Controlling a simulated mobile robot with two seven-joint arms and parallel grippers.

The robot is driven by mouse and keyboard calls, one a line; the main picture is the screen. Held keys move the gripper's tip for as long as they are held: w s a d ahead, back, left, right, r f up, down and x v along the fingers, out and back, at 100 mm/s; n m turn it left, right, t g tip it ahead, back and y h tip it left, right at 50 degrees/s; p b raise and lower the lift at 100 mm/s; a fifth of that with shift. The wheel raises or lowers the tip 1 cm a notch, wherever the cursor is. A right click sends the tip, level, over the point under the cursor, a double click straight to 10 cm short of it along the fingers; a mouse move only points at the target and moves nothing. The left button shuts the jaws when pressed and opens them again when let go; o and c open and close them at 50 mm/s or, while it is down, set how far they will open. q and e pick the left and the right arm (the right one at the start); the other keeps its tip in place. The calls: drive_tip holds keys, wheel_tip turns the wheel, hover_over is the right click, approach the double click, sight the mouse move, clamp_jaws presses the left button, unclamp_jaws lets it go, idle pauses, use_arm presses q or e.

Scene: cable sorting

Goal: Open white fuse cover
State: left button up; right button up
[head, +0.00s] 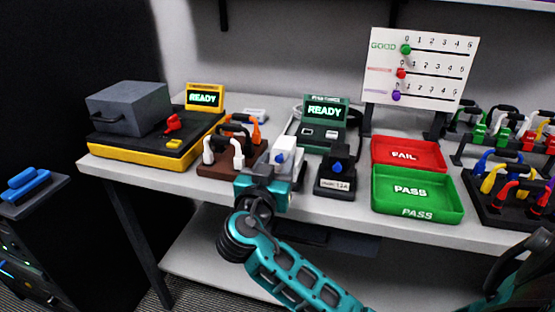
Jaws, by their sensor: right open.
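A white block (285,148), which looks like the white fuse cover, stands on the table just behind my right gripper. A small blue patch shows on its front; its lower part is hidden by the gripper. My right gripper (266,176) is teal and open, low at the table's front edge, in front of the block. I cannot tell whether it touches the block. A black holder (336,178) with a blue top and a printed label stands just to the right. My left gripper is not in view.
A brown rack (222,168) with white, black and orange cables stands close left. A green tester (325,112) reading READY is behind. Red FAIL (434,164) and green PASS (451,209) trays lie right, beside cable racks. A yellow-based machine (107,144) stands left.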

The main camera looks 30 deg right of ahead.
idle(0.3)
clamp_jaws()
idle(0.6)
